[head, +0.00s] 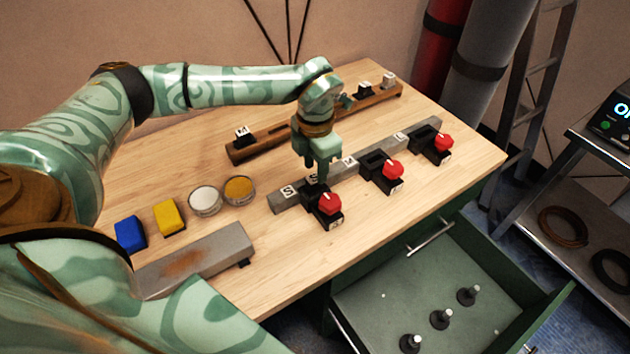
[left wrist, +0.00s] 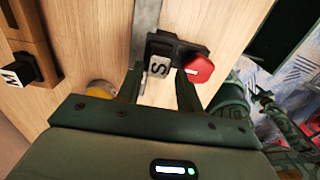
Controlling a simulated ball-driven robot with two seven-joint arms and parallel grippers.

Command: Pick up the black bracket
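Several black brackets with red knobs stand along a grey rail (head: 277,202) on the wooden workbench. The nearest black bracket (head: 325,219) is partly hidden by my left gripper (head: 318,178) in the head view. In the left wrist view that bracket (left wrist: 172,46) shows just beyond the fingertips, with a red knob (left wrist: 199,69) and a white S label. My left gripper (left wrist: 160,78) is open there, its fingers apart and nothing held. The middle bracket (head: 372,165) and the far bracket (head: 424,139) stand farther right. Part of my right arm may show in the left wrist view, its gripper unclear.
A brown wooden rail (head: 275,143) with black blocks lies behind. Blue (head: 130,235) and yellow (head: 169,217) blocks, two round tins (head: 205,200) and a grey metal bar (head: 195,262) are at left. An open green drawer (head: 385,310) holds several dark pegs below the bench edge.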

